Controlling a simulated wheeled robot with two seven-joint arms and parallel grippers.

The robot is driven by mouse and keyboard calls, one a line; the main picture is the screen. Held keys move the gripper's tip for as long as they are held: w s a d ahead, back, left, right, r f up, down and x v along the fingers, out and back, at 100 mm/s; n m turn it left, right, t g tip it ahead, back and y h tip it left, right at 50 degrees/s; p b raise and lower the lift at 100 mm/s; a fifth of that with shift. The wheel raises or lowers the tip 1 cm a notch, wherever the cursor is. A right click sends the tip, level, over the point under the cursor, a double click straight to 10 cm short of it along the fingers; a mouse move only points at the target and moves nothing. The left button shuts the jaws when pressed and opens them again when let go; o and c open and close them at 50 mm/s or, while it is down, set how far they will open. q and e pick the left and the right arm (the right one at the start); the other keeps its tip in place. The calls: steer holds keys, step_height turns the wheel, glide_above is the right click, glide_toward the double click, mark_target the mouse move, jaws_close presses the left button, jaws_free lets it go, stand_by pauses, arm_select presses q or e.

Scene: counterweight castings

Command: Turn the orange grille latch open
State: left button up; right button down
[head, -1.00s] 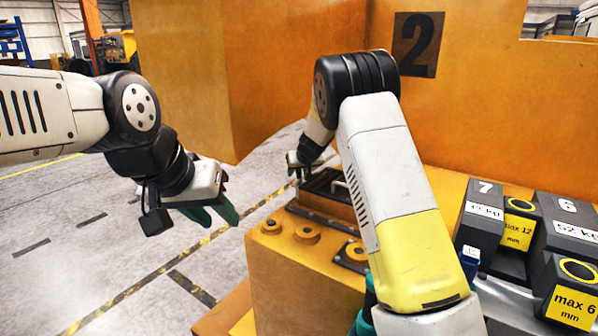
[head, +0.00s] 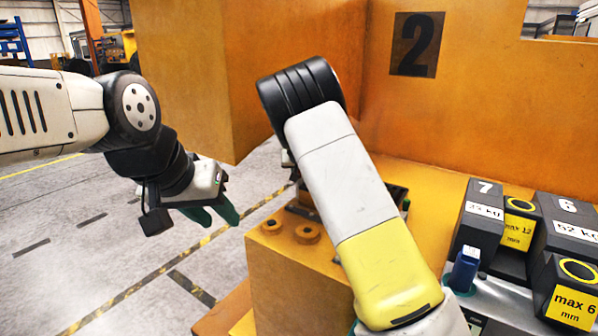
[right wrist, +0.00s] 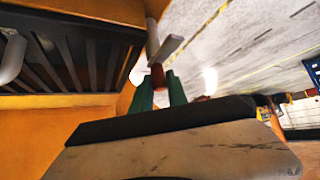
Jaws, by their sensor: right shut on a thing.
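In the right wrist view the orange latch (right wrist: 157,77) shows as a small reddish-orange piece between the two green fingers of my right gripper (right wrist: 159,92), which is shut on it. A flat grey metal piece (right wrist: 165,49) sits just beyond the latch. The dark slatted grille (right wrist: 85,55) lies to the left of the fingers. In the head view my right arm covers the latch and most of the grille. My left gripper (head: 213,213) hangs over the floor at the left, empty, with its green fingers apart.
An orange machine body with a "2" plate (head: 417,44) rises behind. Round orange bosses (head: 307,233) stand on the block in front. The floor at left is clear.

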stand_by(0.3)
steer(key=c, duration=1.3)
jaws_free()
steer(key=v, duration=0.7)
steer(key=shift+s+r, duration=0.3)
steer(key=shift+s, duration=0.05)
